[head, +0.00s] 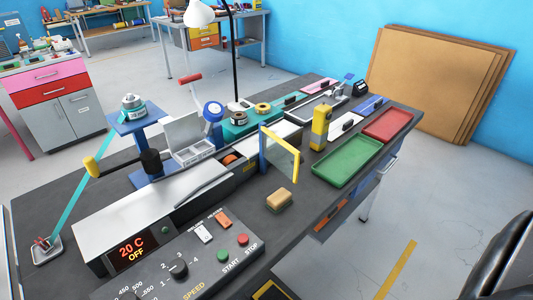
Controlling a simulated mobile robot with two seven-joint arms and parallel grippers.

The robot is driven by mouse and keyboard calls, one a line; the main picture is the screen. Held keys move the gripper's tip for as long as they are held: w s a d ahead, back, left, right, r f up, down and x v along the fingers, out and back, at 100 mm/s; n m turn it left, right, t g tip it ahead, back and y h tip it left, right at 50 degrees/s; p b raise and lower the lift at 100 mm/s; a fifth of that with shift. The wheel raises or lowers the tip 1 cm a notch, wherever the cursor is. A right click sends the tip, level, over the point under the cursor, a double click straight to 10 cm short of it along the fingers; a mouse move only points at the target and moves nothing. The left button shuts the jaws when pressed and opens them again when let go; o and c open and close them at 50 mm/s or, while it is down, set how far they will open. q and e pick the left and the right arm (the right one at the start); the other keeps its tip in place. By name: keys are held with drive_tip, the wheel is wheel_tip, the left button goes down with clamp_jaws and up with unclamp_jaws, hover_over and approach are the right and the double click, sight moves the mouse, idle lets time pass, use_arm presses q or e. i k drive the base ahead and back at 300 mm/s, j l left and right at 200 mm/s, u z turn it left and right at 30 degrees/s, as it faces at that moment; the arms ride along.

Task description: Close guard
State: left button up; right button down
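The guard seems to be the yellow-framed clear panel (297,157), which stands raised at the right end of the long grey machine (140,222). An orange part (231,159) shows in the gap beside it. The machine's display (133,248) reads 20 C and OFF. The control panel (200,262) in front has a black speed knob (178,268), a green start button (223,255) and a red stop button (242,240). Neither of my grippers shows in the head view.
A tan block (279,200) lies on the dark bench in front of the guard. A green tray (347,162) and a red tray (388,124) lie to the right. A yellow upright tool (320,127) stands behind the guard. A yellow-handled lever (93,166) stands at left.

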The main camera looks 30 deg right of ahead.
sight(283, 152)
drive_tip(key=i+l+u, duration=0.1)
drive_tip(key=l+u, duration=0.2)
drive_tip(key=l, duration=0.65)
drive_tip(key=l+u, duration=0.3)
drive_tip(key=l, duration=0.65)
drive_tip(key=k+l+u, duration=0.1)
drive_tip(key=l+u, duration=0.2)
drive_tip(key=l, duration=0.6)
